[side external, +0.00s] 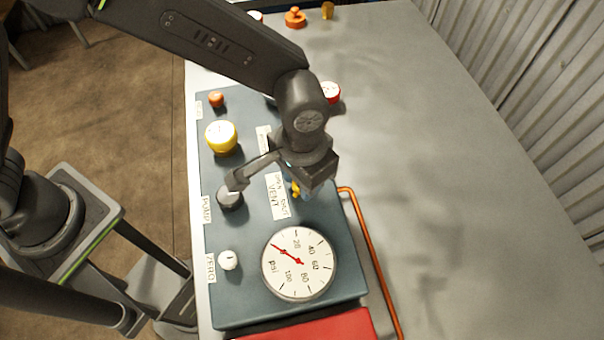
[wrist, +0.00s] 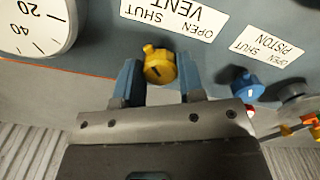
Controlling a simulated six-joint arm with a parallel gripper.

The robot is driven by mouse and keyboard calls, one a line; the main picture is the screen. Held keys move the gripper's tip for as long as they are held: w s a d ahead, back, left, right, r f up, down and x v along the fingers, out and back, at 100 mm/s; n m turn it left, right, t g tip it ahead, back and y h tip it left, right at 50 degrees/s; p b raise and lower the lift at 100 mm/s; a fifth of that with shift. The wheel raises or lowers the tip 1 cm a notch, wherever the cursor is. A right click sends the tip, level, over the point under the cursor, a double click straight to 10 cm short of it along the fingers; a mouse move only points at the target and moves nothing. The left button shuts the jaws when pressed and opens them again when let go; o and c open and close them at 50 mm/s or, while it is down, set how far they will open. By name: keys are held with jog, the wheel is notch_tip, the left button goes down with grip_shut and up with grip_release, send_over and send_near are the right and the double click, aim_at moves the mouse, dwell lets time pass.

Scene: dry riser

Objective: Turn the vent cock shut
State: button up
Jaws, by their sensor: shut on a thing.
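The vent cock (wrist: 160,68) is a small yellow knob with a nub, below the VENT label (wrist: 172,14) in the wrist view. Its nub points up and slightly left, toward the SHUT side of the label. My gripper (wrist: 158,80) is shut on the cock, one blue finger on each side. In the side external view my gripper (side external: 299,190) comes down on the panel from above, and only a bit of the yellow cock (side external: 295,188) shows. The gauge (side external: 298,263) stands nearby, its red needle pointing upper left, below 20.
A blue PISTON cock (wrist: 247,86) sits right of my fingers in the wrist view. The grey bench right is clear.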

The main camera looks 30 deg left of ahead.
jog(key=o, duration=0.9)
jog(key=shift+r, duration=0.15)
notch_tip(320, 180, up, 14)
jog(key=shift+f, duration=0.2)
jog(key=s+a+r+n+t+h, duration=0.1)
jog(key=a+r, duration=0.2)
jog(key=a, duration=0.6)
jog(key=a+r+n+t, duration=0.1)
jog(key=a+r+t, duration=0.15)
jog(key=a, duration=0.55)
jog(key=s+a, duration=0.2)
jog(key=a, duration=0.1)
jog(key=s+a+n+t, duration=0.1)
jog(key=s+a, duration=0.2)
jog(key=a, duration=0.1)
jog(key=s+a+f+t+y, duration=0.1)
jog(key=s+a, duration=0.1)
jog(key=a, duration=0.2)
jog(key=shift+s+a, duration=0.2)
jog(key=shift+s, duration=0.15)
